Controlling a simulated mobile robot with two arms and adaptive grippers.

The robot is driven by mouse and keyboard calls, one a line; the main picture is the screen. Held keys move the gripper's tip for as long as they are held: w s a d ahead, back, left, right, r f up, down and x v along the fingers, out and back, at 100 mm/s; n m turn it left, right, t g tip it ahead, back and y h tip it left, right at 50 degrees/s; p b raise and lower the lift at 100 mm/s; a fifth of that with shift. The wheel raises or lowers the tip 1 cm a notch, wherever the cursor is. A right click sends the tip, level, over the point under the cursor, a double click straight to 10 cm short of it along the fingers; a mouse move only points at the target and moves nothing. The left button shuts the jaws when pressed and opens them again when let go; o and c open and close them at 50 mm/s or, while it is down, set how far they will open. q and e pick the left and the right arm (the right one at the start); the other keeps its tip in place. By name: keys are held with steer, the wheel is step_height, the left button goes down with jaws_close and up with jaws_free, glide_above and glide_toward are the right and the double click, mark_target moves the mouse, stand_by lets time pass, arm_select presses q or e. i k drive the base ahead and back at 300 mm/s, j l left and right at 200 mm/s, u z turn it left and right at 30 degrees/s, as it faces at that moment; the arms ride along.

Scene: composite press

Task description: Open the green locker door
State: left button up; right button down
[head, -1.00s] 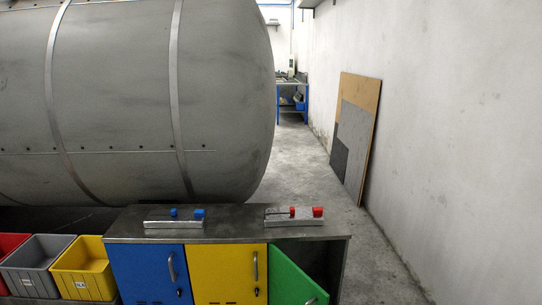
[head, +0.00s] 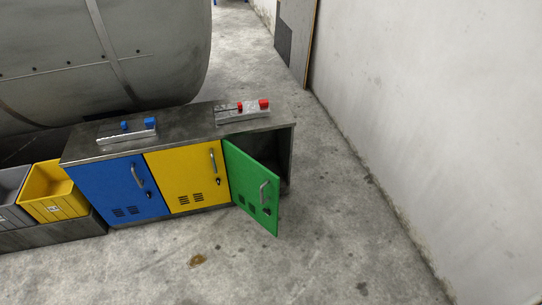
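The green locker door (head: 247,179) is the rightmost of three doors on a low metal cabinet. It stands partly open, swung out from its left edge, and a dark opening shows behind it on the right. Its metal handle (head: 263,192) is on the free right side, with a dark lock below it. The yellow door (head: 188,178) and the blue door (head: 112,189) beside it are shut. Neither of my grippers is in view.
The cabinet top (head: 185,120) holds a blue-knobbed fixture (head: 127,132) and a red-knobbed fixture (head: 242,113). A yellow bin (head: 50,208) stands left of the cabinet. A large grey tank (head: 150,60) is behind. The floor (head: 310,240) in front and right is clear up to the white wall (head: 440,120).

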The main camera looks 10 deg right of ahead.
mark_target(253, 187)
steer(key=i+l+u, duration=0.2)
steer(key=u, duration=0.25)
steer(key=i+l+u, duration=0.1)
steer(key=l+u, duration=0.4)
